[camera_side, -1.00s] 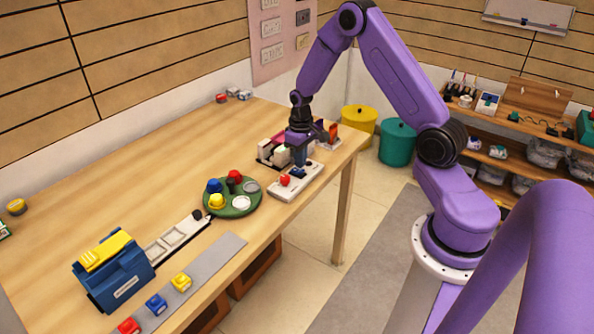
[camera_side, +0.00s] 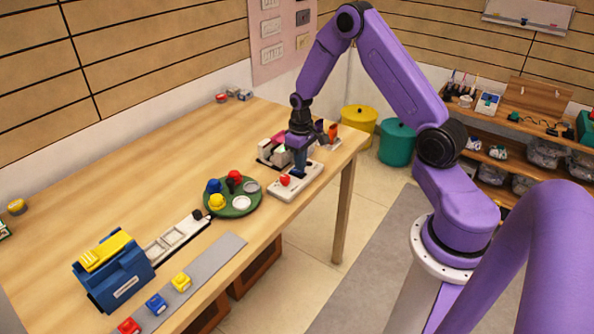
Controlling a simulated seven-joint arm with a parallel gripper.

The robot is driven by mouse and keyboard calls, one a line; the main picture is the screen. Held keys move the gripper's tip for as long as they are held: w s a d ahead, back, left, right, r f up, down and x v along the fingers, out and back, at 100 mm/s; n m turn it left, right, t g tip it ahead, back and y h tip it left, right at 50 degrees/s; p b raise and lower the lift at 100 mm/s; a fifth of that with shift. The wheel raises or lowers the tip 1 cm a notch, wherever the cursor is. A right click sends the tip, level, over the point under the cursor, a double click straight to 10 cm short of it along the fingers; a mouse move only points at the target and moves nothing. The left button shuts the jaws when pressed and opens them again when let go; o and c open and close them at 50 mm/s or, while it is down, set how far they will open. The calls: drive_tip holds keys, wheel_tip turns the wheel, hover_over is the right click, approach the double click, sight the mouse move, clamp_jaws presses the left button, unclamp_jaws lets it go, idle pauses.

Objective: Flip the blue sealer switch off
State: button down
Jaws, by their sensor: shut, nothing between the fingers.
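A white switch panel (camera_side: 281,190) lies near the right end of the table, with a red knob (camera_side: 285,180) at its left part. My gripper (camera_side: 299,171) is shut and empty. It points down at the middle of the panel, with its fingertips at or just above the surface; I cannot tell whether they touch. The blue switch on the panel is hidden behind my fingers, so its position cannot be seen. A blue machine (camera_side: 122,278) with a yellow top stands at the left front of the table.
A green round tray (camera_side: 246,207) holding blue, yellow and red pieces stands left of the panel. A grey strip (camera_side: 205,268) with coloured blocks runs along the front edge. Small items, including a white block (camera_side: 266,149), stand close behind my gripper. The table's back middle is clear.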

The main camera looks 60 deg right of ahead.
drive_tip(key=shift+f, duration=0.6)
idle(0.3)
drive_tip(key=shift+r, duration=3.55)
drive_tip(key=shift+a, duration=0.1)
drive_tip(key=s+a+r+n, duration=0.3)
drive_tip(key=s+a+r, duration=0.15)
drive_tip(key=a, duration=0.45)
drive_tip(key=s+a+r+n, duration=0.3)
drive_tip(key=s+a+r, duration=0.15)
drive_tip(key=a, duration=0.35)
drive_tip(key=s+a+r+n, duration=0.2)
drive_tip(key=s+n, duration=0.1)
drive_tip(key=s, duration=0.7)
drive_tip(key=s+a+r+n, duration=0.2)
drive_tip(key=s+n, duration=0.1)
drive_tip(key=s, duration=0.8)
drive_tip(key=shift+r+n, duration=0.2)
drive_tip(key=shift+n, duration=0.1)
